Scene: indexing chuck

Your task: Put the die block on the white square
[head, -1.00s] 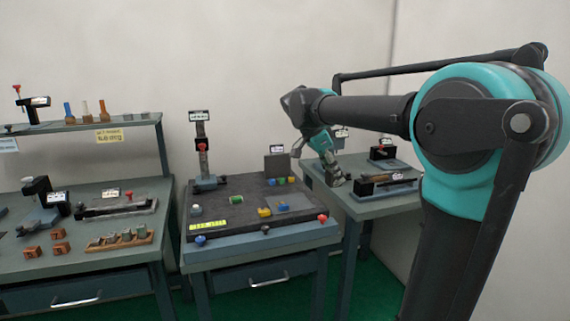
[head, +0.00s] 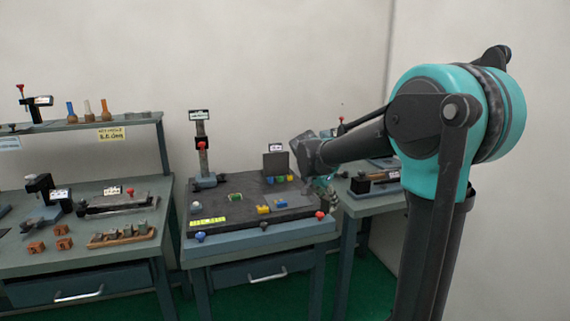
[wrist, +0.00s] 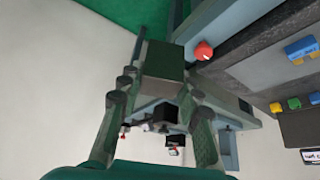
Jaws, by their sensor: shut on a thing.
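My gripper (wrist: 162,84) is shut on a dark grey block (wrist: 164,60), which shows between its fingertips in the wrist view; I take it to be the die block. In the head view my gripper (head: 325,190) hangs at the right edge of the middle bench, too small there to show the block. I cannot make out a white square for certain in either view. A paler grey patch (head: 292,199) lies on the dark top of the middle bench (head: 235,215).
Blue, yellow and green pieces (head: 264,210) sit on the middle bench, with a red knob (head: 320,215) at its front right corner, also in the wrist view (wrist: 203,50). A post stand (head: 203,165) rises at its back left. Benches with fixtures stand left and right.

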